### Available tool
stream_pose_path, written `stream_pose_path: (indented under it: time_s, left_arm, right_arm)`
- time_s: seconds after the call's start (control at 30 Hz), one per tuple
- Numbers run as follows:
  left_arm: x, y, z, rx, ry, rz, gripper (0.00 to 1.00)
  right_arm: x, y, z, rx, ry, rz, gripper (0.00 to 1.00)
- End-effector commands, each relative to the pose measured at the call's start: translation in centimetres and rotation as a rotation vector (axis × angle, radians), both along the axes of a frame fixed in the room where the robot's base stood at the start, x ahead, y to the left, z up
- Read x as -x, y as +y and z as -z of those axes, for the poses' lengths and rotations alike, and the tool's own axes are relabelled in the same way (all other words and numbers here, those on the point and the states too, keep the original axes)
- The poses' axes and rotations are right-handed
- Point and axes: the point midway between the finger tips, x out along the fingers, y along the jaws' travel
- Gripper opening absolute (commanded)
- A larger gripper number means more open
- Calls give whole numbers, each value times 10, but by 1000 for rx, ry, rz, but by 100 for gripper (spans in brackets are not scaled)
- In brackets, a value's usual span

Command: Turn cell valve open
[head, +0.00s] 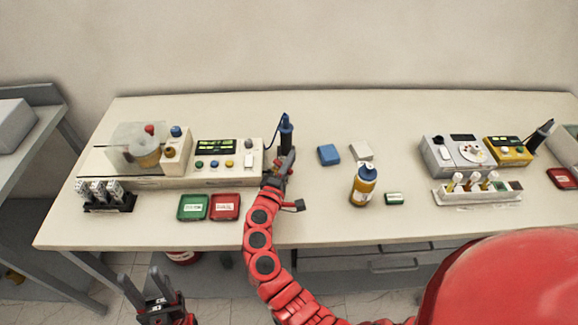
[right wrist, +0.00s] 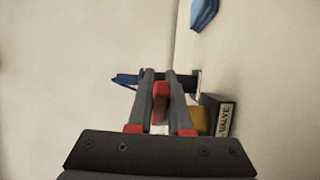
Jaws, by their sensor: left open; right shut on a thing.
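The cell valve shows in the right wrist view as a red handle (right wrist: 160,103) beside a yellow body (right wrist: 200,121) and a dark block (right wrist: 225,118) lettered "VALVE". My right gripper (head: 283,164) is at the right end of the cream instrument (head: 227,173) and hides most of the valve in the head view. In the right wrist view my right gripper (right wrist: 159,85) has its fingers on either side of the red handle, shut on it. My left gripper (head: 145,284) is open and empty, low in front of the table's front left edge.
A dark probe (head: 286,134) with a blue cable stands just behind my right gripper. Green (head: 192,207) and red (head: 225,207) trays lie in front of the instrument. A yellow bottle (head: 364,185) stands to the right. The table (head: 330,220) is clear around its front middle.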

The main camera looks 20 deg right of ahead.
Motion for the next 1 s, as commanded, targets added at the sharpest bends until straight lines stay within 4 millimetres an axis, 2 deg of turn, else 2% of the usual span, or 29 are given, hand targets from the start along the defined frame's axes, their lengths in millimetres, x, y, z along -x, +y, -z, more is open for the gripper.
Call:
stream_pose_path:
  time_s: [0.03,0.5,0.7,1.0]
  left_arm:
    - [0,0,17,0,0,0,50]
    - [0,0,93,0,0,0,50]
    - [0,0,115,0,0,0,50]
    - [0,0,137,0,0,0,50]
  right_arm:
    - [0,5,8,-2,-4,36,0]
    - [15,10,8,-3,0,485,0]
    - [18,13,7,-1,3,618,0]
    - [21,16,4,1,5,737,0]
